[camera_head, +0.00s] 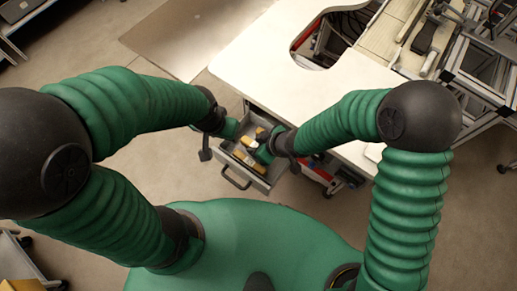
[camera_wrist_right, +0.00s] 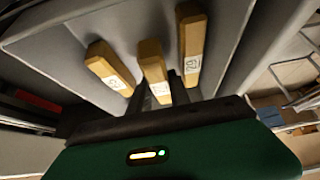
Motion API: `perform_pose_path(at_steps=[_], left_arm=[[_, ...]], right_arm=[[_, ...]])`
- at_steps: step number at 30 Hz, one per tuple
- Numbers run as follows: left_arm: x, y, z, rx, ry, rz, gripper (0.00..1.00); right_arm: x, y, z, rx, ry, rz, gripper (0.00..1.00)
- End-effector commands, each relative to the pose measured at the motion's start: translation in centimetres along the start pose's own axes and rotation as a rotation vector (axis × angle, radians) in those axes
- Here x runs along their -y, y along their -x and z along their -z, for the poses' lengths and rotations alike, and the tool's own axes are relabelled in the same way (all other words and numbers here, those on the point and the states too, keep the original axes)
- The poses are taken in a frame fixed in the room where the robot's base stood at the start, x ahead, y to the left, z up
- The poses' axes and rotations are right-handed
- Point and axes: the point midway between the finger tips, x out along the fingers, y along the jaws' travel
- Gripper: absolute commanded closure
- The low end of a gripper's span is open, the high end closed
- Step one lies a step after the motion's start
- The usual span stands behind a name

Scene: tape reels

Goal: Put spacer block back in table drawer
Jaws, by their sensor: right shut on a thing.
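The open table drawer (camera_head: 231,177) is a grey tray pulled out from under the white table, with a dark handle at its front. My right gripper (camera_head: 262,155) reaches into the drawer. In the right wrist view its fingers (camera_wrist_right: 160,92) are shut on the middle yellow-brown spacer block (camera_wrist_right: 152,62), which has a white numbered label. Similar blocks show to its left (camera_wrist_right: 108,68) and right (camera_wrist_right: 190,45). I cannot tell whether the held block touches the drawer floor. My left gripper (camera_head: 229,129) is at the drawer's left side; its fingers are too small to read.
The white table (camera_head: 270,70) with a cut-out lies behind the drawer. Metal frames and equipment (camera_head: 480,70) stand at the right. The floor (camera_head: 130,190) left of the drawer is clear. The drawer walls are close around my right gripper.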

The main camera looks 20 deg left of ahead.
Motion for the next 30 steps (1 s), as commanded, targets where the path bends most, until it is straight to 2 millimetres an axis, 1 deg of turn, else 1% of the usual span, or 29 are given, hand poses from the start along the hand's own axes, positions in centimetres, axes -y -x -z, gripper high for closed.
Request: perform_pose_path(at_steps=[1,3,9,17,18,22,30], left_arm=[[0.0,-0.4,-0.1,0.0,0.0,0.0,0.54],[0.0,-0.5,-0.1,0.0,0.0,0.0,0.54],[0.0,-0.3,0.0,-0.001,-0.001,0.0,0.54],[0.0,-1.0,-0.2,0.0,-0.001,0.0,0.54],[0.0,-0.9,-0.2,0.0,-0.001,0.0,0.54],[0.0,-0.9,-0.2,0.0,-0.001,0.0,0.54],[0.0,-0.7,-0.1,0.0,-0.001,0.0,0.54]], right_arm=[[-0.1,-0.8,-0.7,0.0,-0.002,0.001,1.0],[-0.2,-1.1,-1.1,-0.002,-0.002,0.0,1.0],[-0.2,-0.8,-1.2,-0.006,-0.003,-0.002,1.0],[-0.1,-1.8,-1.4,-0.002,-0.002,-0.002,1.0],[-0.1,-1.7,-1.2,-0.001,-0.002,-0.002,0.72],[-0.1,-1.7,-1.2,-0.001,-0.002,-0.002,0.55],[-0.1,-1.5,-1.3,-0.002,-0.002,-0.001,0.55]])
